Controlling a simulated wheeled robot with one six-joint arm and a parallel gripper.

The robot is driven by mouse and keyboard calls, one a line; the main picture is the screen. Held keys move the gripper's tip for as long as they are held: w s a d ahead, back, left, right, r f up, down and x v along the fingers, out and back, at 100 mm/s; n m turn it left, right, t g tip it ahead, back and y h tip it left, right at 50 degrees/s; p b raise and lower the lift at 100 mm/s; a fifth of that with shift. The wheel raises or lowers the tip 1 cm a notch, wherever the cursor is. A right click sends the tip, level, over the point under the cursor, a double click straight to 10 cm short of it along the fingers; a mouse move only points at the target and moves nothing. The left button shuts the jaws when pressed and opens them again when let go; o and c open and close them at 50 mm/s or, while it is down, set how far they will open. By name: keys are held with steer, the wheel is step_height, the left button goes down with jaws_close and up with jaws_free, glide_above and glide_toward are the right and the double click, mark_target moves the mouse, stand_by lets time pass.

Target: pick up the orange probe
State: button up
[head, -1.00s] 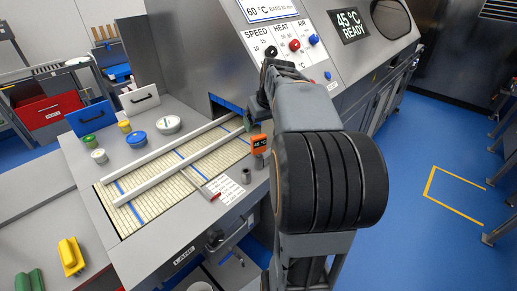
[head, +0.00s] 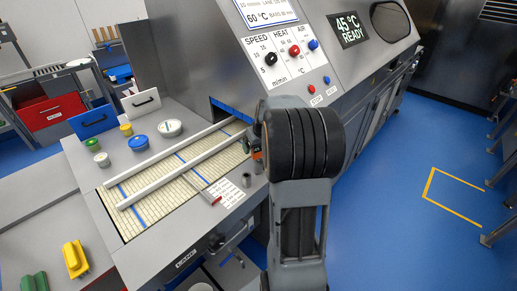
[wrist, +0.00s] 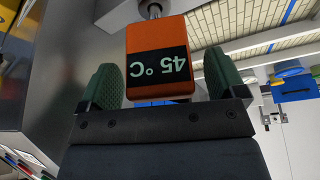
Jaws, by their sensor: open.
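The orange probe (wrist: 158,35) is a block with a black display that reads 45 °C, upside down in the wrist view. A metal stem shows at the top of it there. My gripper (wrist: 162,82) is open, with one green fingertip on each side of the probe. In the head view my arm hides most of the probe and the fingers.
The slatted conveyor lane (head: 140,215) with two white guide bars lies left of my arm. A small grey cylinder (head: 246,180) stands near the probe. Several coloured lidded tubs, including a blue one (head: 138,141), stand behind. The machine's control panel (head: 285,50) rises beyond my arm.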

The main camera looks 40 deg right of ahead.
steer(key=shift+w+f, duration=0.15)
steer(key=shift+f, duration=0.25)
steer(key=shift+c, duration=0.4)
steer(key=shift+r, duration=0.1)
steer(key=c, duration=1)
